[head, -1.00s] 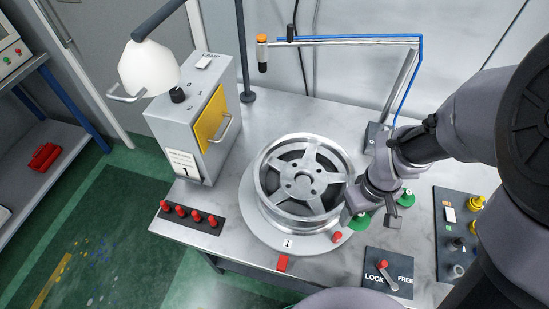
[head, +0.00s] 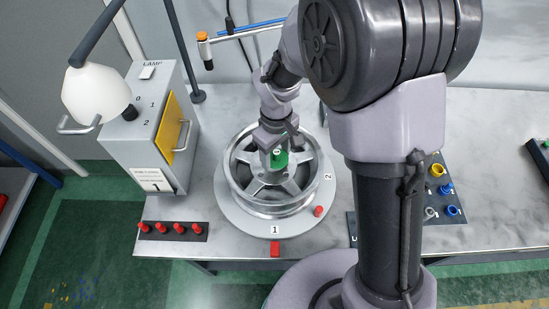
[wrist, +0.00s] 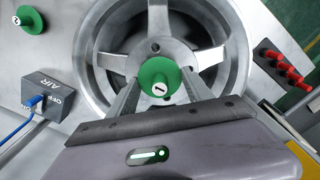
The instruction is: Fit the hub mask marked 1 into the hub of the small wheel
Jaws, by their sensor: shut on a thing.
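The green hub mask marked 1 (wrist: 158,72) is a round disc with a white-topped knob. My gripper (wrist: 160,92) is shut on its knob. In the head view my gripper (head: 277,143) holds the mask (head: 279,160) over the middle of the silver spoked wheel (head: 244,196), which lies flat on a round grey turntable (head: 243,221). The wrist view shows the wheel (wrist: 228,72) behind the mask, which covers part of its centre. I cannot tell whether the mask touches the hub. A second green mask marked 2 (wrist: 30,19) lies apart at the upper left there.
A lamp box (head: 150,125) with a white lamp (head: 93,93) stands left. Red pegs (head: 172,229) line the front left edge. An AIR switch box (wrist: 60,93) with a blue hose stands beside the wheel. Coloured knobs (head: 443,190) are at the right.

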